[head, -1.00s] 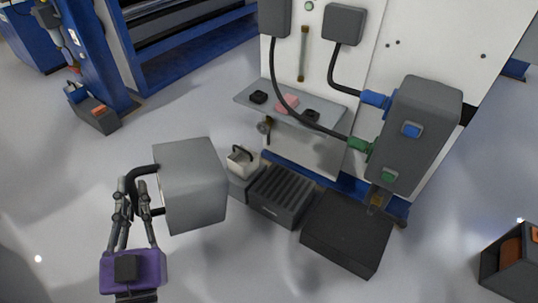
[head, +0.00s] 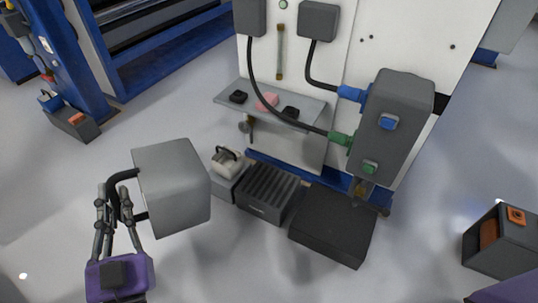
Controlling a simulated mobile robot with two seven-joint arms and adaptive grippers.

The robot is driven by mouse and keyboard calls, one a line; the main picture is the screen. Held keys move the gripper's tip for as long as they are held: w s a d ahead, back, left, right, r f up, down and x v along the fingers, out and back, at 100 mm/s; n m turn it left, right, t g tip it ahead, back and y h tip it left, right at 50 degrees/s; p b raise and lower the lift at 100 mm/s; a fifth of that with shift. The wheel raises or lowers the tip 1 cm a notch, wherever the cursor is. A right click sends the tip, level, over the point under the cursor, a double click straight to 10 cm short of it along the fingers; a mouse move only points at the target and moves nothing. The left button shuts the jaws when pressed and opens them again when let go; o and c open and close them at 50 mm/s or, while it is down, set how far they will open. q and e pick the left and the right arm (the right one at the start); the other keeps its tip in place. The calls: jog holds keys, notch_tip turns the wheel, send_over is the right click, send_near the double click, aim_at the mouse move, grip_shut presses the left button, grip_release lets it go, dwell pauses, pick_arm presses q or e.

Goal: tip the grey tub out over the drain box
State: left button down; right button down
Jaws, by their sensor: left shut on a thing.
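The grey tub (head: 172,187) hangs in the air at the left of the head view, above the floor. My left gripper (head: 120,200) is shut on its dark handle, at the tub's left side. The tub's inside is hidden, so I cannot tell what it holds. A dark box with a slatted top, which looks like the drain box (head: 268,193), sits on the floor to the right of the tub, in front of the white machine. The tub is apart from it, not over it. My right gripper is not in view; only a purple part of mine shows at bottom right.
A small white canister (head: 227,164) stands on a grey box (head: 227,185) between tub and slatted box. A flat black box (head: 333,225) sits to the right. A shelf (head: 310,108) juts out above.

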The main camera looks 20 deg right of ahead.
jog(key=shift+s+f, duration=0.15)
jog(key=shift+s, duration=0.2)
